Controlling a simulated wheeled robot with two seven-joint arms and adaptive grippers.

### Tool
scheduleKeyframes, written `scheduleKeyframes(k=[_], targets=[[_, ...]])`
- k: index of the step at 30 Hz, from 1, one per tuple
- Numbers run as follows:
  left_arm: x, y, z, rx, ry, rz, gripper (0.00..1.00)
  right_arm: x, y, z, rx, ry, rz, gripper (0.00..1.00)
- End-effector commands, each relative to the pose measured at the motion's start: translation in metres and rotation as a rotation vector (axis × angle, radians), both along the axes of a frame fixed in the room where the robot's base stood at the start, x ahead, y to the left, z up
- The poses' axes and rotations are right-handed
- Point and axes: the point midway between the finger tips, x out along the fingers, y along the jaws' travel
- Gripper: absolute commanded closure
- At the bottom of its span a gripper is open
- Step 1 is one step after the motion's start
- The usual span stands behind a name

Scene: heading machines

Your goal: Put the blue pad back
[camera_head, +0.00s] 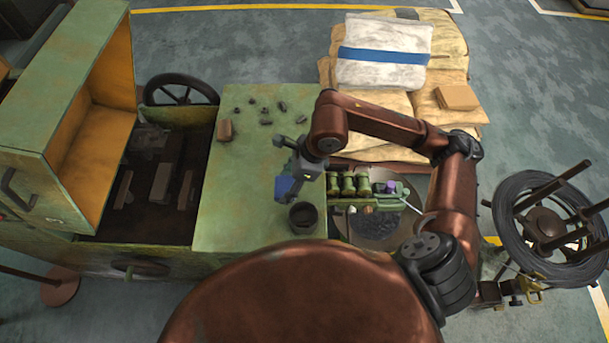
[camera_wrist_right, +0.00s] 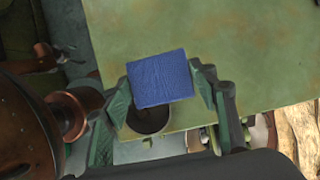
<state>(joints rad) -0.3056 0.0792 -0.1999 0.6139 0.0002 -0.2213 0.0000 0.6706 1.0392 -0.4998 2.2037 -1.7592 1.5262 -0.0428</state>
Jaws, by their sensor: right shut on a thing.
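A blue pad (camera_wrist_right: 160,79) is held between the fingers of my right gripper (camera_wrist_right: 163,92) in the right wrist view. In the head view the blue pad (camera_head: 286,188) shows just below the right gripper (camera_head: 287,177), over the right part of the green machine top. A dark round cup (camera_head: 303,217) stands on the green top near its front right edge, close to the pad. In the wrist view the cup (camera_wrist_right: 150,119) is partly hidden behind the pad. The right gripper is shut on the pad. My left gripper is not in view.
The green top (camera_head: 230,218) is mostly clear, with small dark parts (camera_head: 267,112) and a brown block (camera_head: 225,130) at the back. An open bin (camera_head: 150,215) lies left. A rack of green cylinders (camera_head: 349,186) stands right. Sacks (camera_head: 443,95) are stacked behind.

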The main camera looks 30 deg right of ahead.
Motion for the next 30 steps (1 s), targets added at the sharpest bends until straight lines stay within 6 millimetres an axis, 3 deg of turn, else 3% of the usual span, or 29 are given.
scheduleKeyframes(k=[6,12,25,30], targets=[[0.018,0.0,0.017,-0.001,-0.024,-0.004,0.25,0.031,-0.043,-0.022,-0.001,0.007,-0.006,0.73],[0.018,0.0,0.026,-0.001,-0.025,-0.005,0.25,0.052,-0.07,-0.055,0.0,0.006,-0.003,0.73],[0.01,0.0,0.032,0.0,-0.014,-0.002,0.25,0.069,-0.092,-0.089,0.0,0.004,0.0,0.73],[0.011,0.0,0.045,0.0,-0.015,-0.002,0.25,0.068,-0.09,-0.113,0.001,0.005,0.001,0.73]])
